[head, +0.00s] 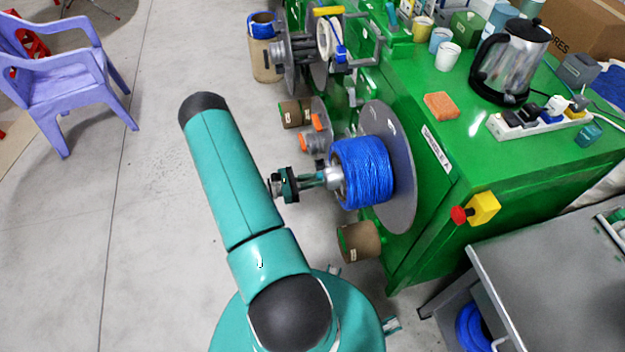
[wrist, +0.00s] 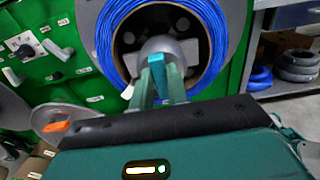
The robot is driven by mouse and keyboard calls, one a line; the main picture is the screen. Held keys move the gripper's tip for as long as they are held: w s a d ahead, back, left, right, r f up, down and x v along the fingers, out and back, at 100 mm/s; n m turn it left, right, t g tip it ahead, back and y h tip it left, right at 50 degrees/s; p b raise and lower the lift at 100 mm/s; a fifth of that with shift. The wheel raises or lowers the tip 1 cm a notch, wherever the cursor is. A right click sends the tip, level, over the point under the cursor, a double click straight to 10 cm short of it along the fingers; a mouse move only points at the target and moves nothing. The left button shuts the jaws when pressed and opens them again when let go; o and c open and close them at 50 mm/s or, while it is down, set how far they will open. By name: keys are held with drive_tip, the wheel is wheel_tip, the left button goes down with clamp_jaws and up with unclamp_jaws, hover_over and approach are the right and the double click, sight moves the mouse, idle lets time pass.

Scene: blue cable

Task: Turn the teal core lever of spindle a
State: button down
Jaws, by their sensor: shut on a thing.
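The spindle's spool of blue cable (head: 362,172) sits against a grey round flange (head: 402,165) on the side of the green bench. In the wrist view the blue cable (wrist: 104,38) rings a grey hub (wrist: 178,46). The teal core lever (wrist: 157,63) stands out from the hub, roughly upright in that view. My gripper (wrist: 160,80) is shut on the lever, one finger on each side. In the head view my gripper (head: 322,179) reaches the hub's front; the lever is hardly distinguishable there.
A red and yellow button box (head: 476,209) sticks out right of the flange. A cardboard core (head: 358,241) is below the spool. Another spindle with levers (head: 322,50) is farther back. A kettle (head: 510,62) and power strip (head: 540,122) stand on the bench.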

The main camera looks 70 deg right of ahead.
drive_tip(key=shift+m, duration=0.4)
drive_tip(key=m, duration=1.1)
drive_tip(key=a+f+m, duration=0.1)
drive_tip(key=m, duration=0.5)
drive_tip(key=shift+s, duration=0.15)
idle(0.3)
drive_tip(key=c, duration=1.4)
unclamp_jaws()
drive_tip(key=shift+o, duration=0.2)
